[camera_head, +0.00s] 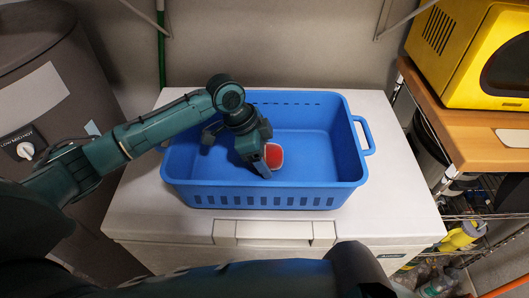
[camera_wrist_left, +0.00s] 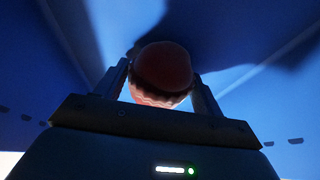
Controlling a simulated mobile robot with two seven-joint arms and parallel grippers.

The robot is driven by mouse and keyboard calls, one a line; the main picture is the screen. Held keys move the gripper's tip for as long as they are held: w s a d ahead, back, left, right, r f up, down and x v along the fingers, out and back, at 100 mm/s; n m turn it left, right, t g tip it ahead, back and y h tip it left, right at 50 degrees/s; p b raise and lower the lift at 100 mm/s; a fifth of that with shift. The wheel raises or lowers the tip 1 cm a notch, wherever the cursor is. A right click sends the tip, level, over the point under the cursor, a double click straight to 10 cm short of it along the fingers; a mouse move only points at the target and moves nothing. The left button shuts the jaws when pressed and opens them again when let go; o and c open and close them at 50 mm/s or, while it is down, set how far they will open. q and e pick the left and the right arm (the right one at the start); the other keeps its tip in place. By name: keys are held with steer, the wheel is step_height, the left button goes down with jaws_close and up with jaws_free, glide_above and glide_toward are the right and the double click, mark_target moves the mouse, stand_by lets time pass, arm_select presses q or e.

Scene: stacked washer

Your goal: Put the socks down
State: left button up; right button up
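The socks (camera_head: 274,156) show as a small rounded red bundle with a pale edge, inside the blue basket (camera_head: 250,186). My left gripper (camera_head: 264,162) reaches down into the basket and its fingers are on the socks. In the left wrist view the red bundle (camera_wrist_left: 162,72) sits between the two fingers, with a finger against each side. The basket's blue walls surround it there. Whether the socks touch the basket floor cannot be told. My right gripper is out of view; only a dark arm link of mine crosses the bottom of the head view.
The basket stands on a white chest-like top (camera_head: 140,205) with bare room around it. A grey cylindrical appliance (camera_head: 40,90) is on the left. A yellow microwave (camera_head: 465,50) stands on a wooden shelf (camera_head: 450,125) at the right, above a wire rack with bottles.

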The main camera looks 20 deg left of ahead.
arm_select(q)
steer(key=o, duration=0.3)
steer(key=v, duration=1.2)
steer(key=shift+r, duration=0.2)
steer(key=shift+a, duration=0.1)
